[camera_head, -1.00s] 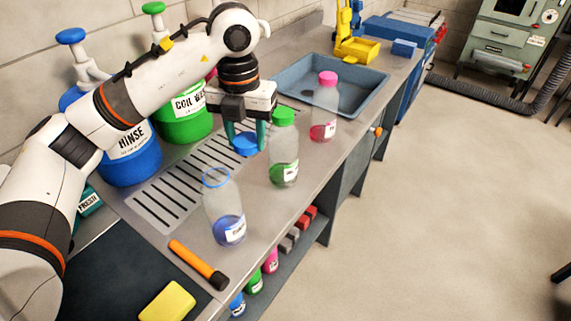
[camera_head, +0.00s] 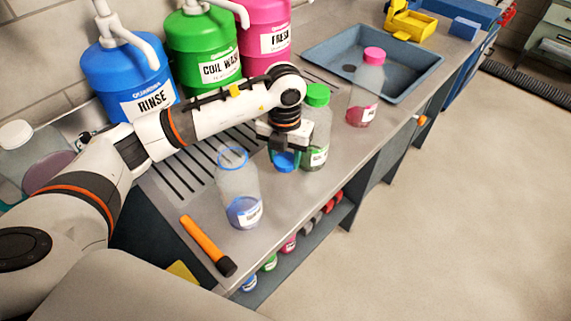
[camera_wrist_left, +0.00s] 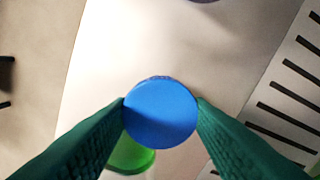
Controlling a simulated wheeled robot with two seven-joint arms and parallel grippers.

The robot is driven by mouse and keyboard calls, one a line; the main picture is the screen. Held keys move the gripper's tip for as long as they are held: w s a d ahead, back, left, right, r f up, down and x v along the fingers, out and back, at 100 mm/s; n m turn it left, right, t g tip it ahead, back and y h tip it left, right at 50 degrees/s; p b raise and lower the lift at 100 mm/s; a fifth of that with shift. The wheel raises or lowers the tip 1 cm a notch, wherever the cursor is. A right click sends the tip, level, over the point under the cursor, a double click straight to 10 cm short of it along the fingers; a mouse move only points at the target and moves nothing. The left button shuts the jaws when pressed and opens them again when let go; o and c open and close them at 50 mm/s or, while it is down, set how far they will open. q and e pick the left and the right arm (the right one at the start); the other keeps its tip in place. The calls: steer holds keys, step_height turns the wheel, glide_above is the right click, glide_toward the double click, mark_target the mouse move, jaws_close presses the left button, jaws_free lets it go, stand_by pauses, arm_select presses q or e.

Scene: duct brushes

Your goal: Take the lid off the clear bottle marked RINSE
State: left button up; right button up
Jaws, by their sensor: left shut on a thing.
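The clear bottle with blue liquid (camera_head: 240,195) stands upright and open-topped on the steel counter; its small label is too small to read. Its blue lid (camera_head: 286,162) is apart from it, to the right of the bottle's mouth. My left gripper (camera_head: 285,155) is shut on this lid. The lid also shows in the left wrist view (camera_wrist_left: 160,113), pinched between the two green fingers, with its round face toward the camera. My right gripper is not in view.
A green-capped bottle (camera_head: 316,130) stands right behind my left gripper. A pink-capped bottle (camera_head: 366,88) stands farther back, by the grey sink (camera_head: 318,52). An orange-and-black stick (camera_head: 205,243) lies left of the open bottle. The counter's front edge (camera_head: 300,205) is near.

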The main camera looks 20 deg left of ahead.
mark_target(285, 177)
arm_select(q)
steer(key=shift+f, duration=0.6)
step_height(285, 177, down, 3)
steer(key=shift+f+p, duration=0.1)
steer(key=shift+p, duration=0.2)
steer(key=shift+f, duration=0.25)
steer(key=o, duration=1.1)
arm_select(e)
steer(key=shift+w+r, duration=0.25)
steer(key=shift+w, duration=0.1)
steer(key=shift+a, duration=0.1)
